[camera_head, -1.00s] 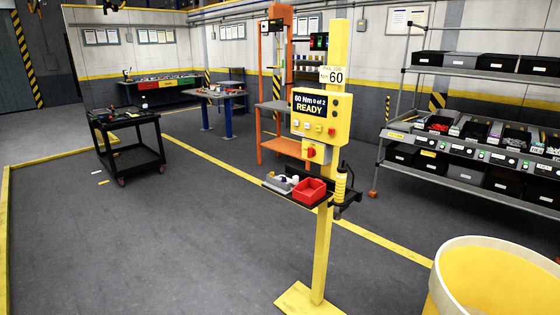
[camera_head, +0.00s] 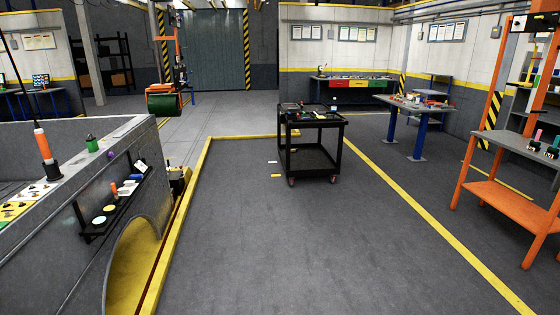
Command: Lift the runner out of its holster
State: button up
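The yellow post with its control box, small shelf and upright yellow tool in a holster is out of view now. I cannot see a runner in a holster that I can name for sure. An orange and black upright tool (camera_head: 43,150) stands on the grey bed-like structure at the far left, with a thin dark line rising from it. Whether it sits in a holster I cannot tell. My gripper is not in view.
The grey structure (camera_head: 80,170) with a black side shelf (camera_head: 110,205) fills the left. A black cart (camera_head: 312,165) stands mid-floor. An orange workbench (camera_head: 515,200) is at right, a blue-legged table (camera_head: 418,125) behind. Grey floor in front is clear.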

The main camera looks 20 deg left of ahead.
aim_at(43, 145)
jog(key=i+u, duration=0.75)
jog(key=u, duration=0.15)
jog(key=i+l+u, duration=0.15)
jog(key=i+u, duration=0.2)
jog(key=u, duration=0.15)
jog(key=i+l+u, duration=0.3)
jog(key=u, duration=0.15)
jog(key=i+l+u, duration=0.5)
jog(key=i+l, duration=0.05)
